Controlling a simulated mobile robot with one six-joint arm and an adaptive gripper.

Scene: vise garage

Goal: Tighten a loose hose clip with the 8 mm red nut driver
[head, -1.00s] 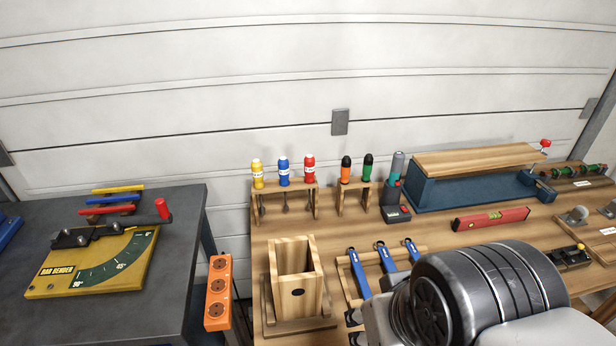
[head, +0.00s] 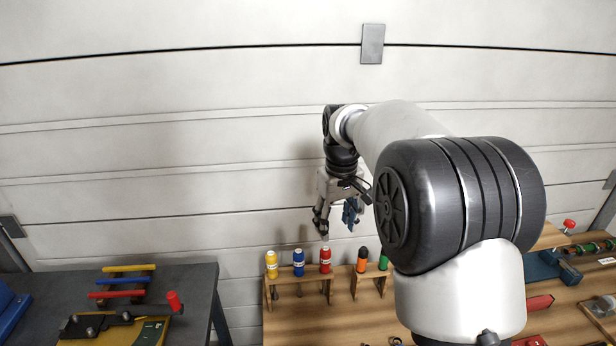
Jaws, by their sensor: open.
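The red nut driver (head: 325,260) stands upright in a small wooden rack (head: 298,284) at the back of the wooden bench. It is the right one of three, beside a blue driver (head: 298,262) and a yellow driver (head: 271,264). My gripper (head: 325,226) points down just above the red driver's top. Its jaws are open and empty. I cannot tell whether a fingertip touches the driver. No hose clip can be made out in this view; my arm hides much of the bench.
An orange-handled tool (head: 362,260) and a green-handled tool (head: 383,262) stand in a second rack just right. A grey table with a bar bender (head: 140,318) stands at the left. The white panelled wall (head: 150,180) is close behind the racks.

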